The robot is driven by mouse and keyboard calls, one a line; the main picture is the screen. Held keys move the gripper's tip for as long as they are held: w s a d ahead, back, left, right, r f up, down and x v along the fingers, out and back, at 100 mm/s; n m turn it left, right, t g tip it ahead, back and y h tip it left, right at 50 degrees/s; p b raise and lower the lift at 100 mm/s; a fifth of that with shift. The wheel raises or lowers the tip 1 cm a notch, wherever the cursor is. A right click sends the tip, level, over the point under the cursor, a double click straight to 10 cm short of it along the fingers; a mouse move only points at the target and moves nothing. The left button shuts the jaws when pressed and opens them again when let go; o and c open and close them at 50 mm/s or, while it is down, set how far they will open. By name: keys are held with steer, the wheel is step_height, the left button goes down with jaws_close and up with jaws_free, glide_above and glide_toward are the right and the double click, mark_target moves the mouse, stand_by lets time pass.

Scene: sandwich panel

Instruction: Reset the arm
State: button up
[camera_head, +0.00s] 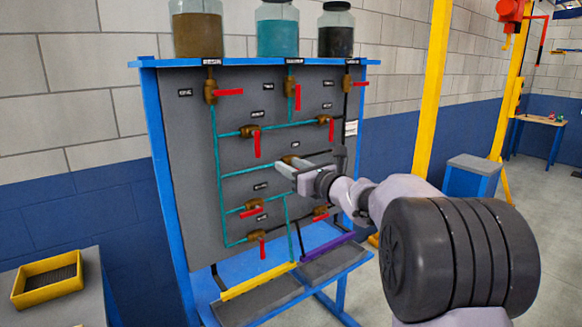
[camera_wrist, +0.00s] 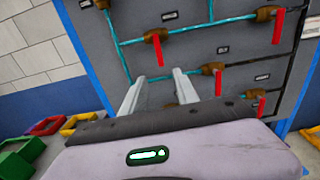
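My arm reaches in from the right in the head view, and my gripper (camera_head: 284,170) is in front of the middle of the grey panel (camera_head: 190,190). In the wrist view my gripper (camera_wrist: 158,80) shows two pale fingers standing apart with a gap between them and nothing held. The panel carries pipes and brass valves with red handles, such as the upper left valve (camera_head: 211,91) and a middle valve (camera_head: 250,131). My gripper partly hides a valve near the panel's centre in the head view. Whether a finger touches that valve I cannot tell.
Three jars stand on the blue top shelf (camera_head: 250,61). A yellow tray (camera_head: 48,280) sits on a grey table at the lower left. A yellow post (camera_head: 432,90) and a blue-grey box (camera_head: 470,175) stand to the right. Grey floor is open at the right.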

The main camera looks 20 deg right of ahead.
steer(key=s+r+m+g+h, duration=0.2)
steer(key=s+m+h, duration=0.85)
steer(key=m, duration=1.15)
steer(key=s+a+f+m+g+y, duration=0.2)
steer(key=s+f+m, duration=0.4)
steer(key=s, duration=0.5)
steer(key=s+a+f+m+g+y, duration=0.2)
steer(key=s+a+f+m+g, duration=0.2)
steer(key=s, duration=0.8)
steer(key=s+a+f+m+g+y, duration=0.3)
steer(key=s+a+f+m, duration=0.4)
steer(key=s+m, duration=0.4)
steer(key=shift+s+a+f+m, duration=0.25)
steer(key=shift+f+m, duration=0.15)
steer(key=shift+m, duration=0.2)
